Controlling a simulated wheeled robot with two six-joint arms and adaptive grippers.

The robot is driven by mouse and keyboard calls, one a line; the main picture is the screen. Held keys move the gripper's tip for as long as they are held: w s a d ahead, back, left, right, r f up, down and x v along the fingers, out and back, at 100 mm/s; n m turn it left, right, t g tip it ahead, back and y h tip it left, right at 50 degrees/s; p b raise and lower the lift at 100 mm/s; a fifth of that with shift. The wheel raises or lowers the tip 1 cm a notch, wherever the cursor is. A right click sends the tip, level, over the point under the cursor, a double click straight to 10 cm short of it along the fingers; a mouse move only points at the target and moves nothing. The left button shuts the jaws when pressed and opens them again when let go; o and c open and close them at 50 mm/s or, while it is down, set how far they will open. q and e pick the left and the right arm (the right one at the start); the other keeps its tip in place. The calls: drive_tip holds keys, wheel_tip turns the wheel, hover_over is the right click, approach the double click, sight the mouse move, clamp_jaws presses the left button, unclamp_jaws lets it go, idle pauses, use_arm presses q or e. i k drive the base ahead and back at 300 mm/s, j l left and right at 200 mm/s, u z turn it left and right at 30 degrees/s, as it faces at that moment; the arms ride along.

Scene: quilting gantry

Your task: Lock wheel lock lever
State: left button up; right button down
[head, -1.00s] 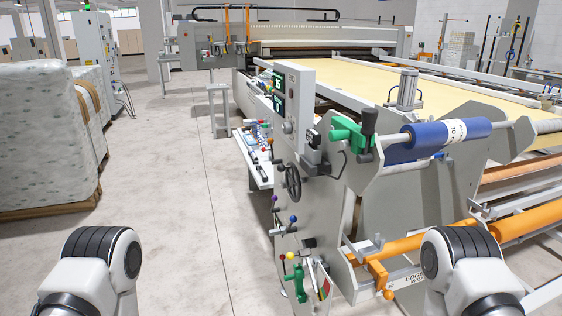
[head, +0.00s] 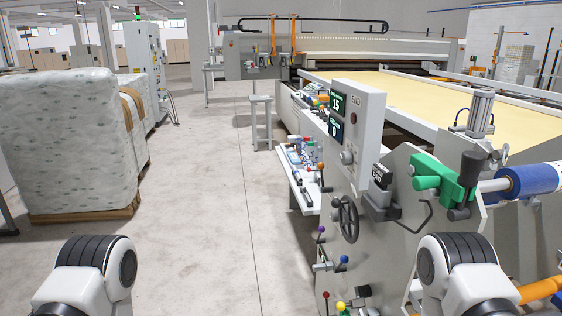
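A dark handwheel (head: 348,220) is on the side of the grey machine panel (head: 361,130). Small levers sit around it: an orange-knobbed one (head: 321,167) above left, a purple-knobbed one (head: 321,230) and a blue-knobbed one (head: 343,260) below. A red knob (head: 326,295) and a yellow knob (head: 341,306) show at the bottom edge. Which of these is the wheel lock lever, and its position, I cannot tell. Both my grippers are out of view; only my arm links show at the bottom left and bottom right.
A green clamp block (head: 433,172) with a black handle and a blue roll (head: 535,181) are at the right. A shelf with small items (head: 307,201) juts out left of the panel. A wrapped pallet load (head: 70,140) stands at the left. The floor (head: 200,215) between is clear.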

sight(321, 166)
drive_tip(key=i+j+u, duration=0.3)
drive_tip(key=i, duration=0.25)
drive_tip(key=i+j+u, duration=0.35)
drive_tip(key=i, duration=0.25)
drive_tip(key=i+u, duration=0.3)
drive_tip(key=i, duration=0.25)
drive_tip(key=i+z, duration=0.4)
drive_tip(key=i+j+z, duration=0.55)
drive_tip(key=i+z, duration=0.2)
drive_tip(key=i+j+z, duration=0.25)
drive_tip(key=z, duration=0.15)
drive_tip(key=i+j+z, duration=0.15)
drive_tip(key=j+z, duration=0.2)
drive_tip(key=i+j+z, duration=0.15)
drive_tip(key=j+z, duration=0.6)
drive_tip(key=i+j, duration=0.05)
